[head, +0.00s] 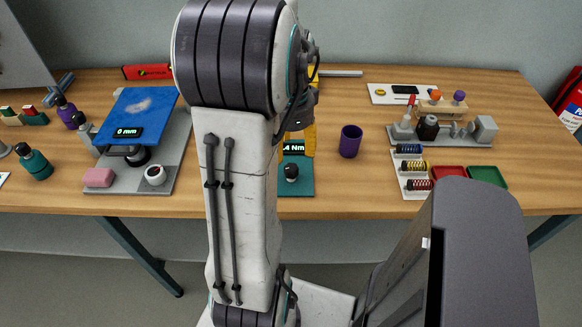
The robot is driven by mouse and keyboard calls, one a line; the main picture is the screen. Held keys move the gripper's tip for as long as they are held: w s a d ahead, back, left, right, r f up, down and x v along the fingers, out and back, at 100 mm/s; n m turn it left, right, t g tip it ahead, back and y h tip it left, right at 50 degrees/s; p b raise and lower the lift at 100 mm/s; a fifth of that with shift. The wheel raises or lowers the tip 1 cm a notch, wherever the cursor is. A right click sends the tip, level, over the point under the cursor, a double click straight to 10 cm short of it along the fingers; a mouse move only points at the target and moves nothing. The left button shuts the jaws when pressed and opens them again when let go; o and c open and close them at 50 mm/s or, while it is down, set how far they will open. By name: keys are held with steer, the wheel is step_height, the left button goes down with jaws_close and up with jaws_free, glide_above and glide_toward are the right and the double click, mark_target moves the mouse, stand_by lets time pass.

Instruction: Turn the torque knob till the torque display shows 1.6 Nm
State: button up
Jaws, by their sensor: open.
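The torque knob (291,172) is a dark round knob on a teal base plate (297,188), right of my arm. The torque display (295,148) stands just behind it. Its readable end shows "4 Nm"; the front of the number is hidden by my arm. My gripper (309,143) is mostly hidden behind my arm. The gripper is open, and I see nothing held. I cannot tell its exact distance from the knob.
A purple cup (350,141) stands right of the knob. A rig with a blue panel (136,108) reading 0 mm is at the left. Springs (414,167), red and green trays and a grey fixture (484,129) are at the right. Bare tabletop lies in front of the cup.

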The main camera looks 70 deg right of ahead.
mark_target(291, 168)
steer(key=shift+m, duration=0.6)
steer(key=shift+f, duration=3.7)
steer(key=shift+o, duration=0.2)
jaws_close()
